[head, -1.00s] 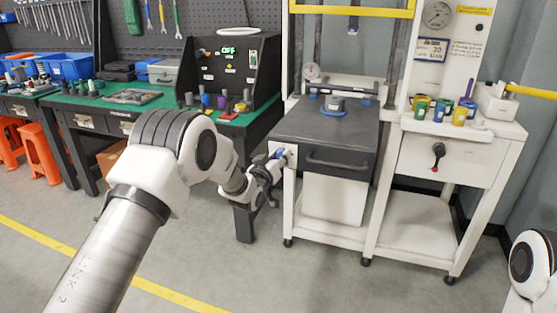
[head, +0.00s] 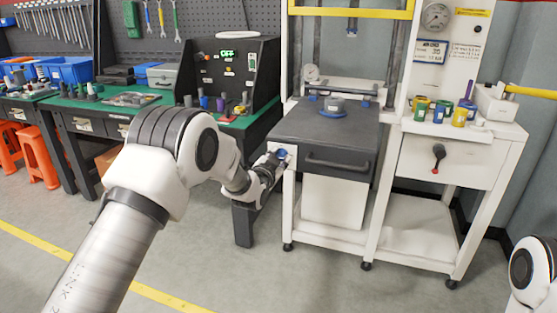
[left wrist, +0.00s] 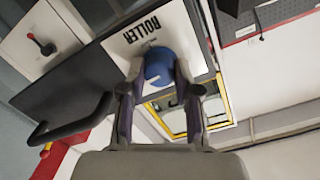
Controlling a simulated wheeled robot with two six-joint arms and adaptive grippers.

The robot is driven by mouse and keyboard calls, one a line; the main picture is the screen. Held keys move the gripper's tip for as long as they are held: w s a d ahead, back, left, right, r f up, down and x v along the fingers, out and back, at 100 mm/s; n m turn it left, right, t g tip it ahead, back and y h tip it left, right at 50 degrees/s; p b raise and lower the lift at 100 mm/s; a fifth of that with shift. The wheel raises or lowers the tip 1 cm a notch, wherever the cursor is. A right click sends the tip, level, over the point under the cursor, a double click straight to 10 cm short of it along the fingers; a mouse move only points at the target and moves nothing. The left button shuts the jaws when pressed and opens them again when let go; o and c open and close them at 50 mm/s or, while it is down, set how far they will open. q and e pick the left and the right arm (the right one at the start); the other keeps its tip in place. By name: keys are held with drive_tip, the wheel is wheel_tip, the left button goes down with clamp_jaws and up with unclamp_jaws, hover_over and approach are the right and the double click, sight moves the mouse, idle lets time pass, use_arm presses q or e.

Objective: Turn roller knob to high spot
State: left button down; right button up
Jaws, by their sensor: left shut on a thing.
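The roller knob is a round blue knob (left wrist: 158,68) on a white panel lettered ROLLER (left wrist: 150,27), shown in the left wrist view. In the head view the knob (head: 282,154) is a small blue spot at the front left corner of the press table. My left gripper (left wrist: 156,84) is shut on the knob, with one finger on each side of it. It also shows in the head view (head: 273,162), reaching the knob from the left. A pale mark shows on the knob's face, but its setting cannot be read. My right gripper is out of view.
The dark press table (head: 290,122) has a drawer with a handle (head: 338,163) to the right of the knob. A white cabinet (head: 445,160) with a red-tipped lever stands further right. A green workbench (head: 150,104) stands left. The floor in front is clear.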

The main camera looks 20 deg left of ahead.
use_arm(q)
drive_tip(key=shift+m, duration=0.4)
drive_tip(key=c, duration=0.8)
unclamp_jaws()
drive_tip(key=shift+s, duration=0.1)
drive_tip(key=s, duration=1.1)
drive_tip(key=shift+s+a+r, duration=0.2)
drive_tip(key=shift+s+r, duration=0.15)
drive_tip(key=shift+s, duration=0.05)
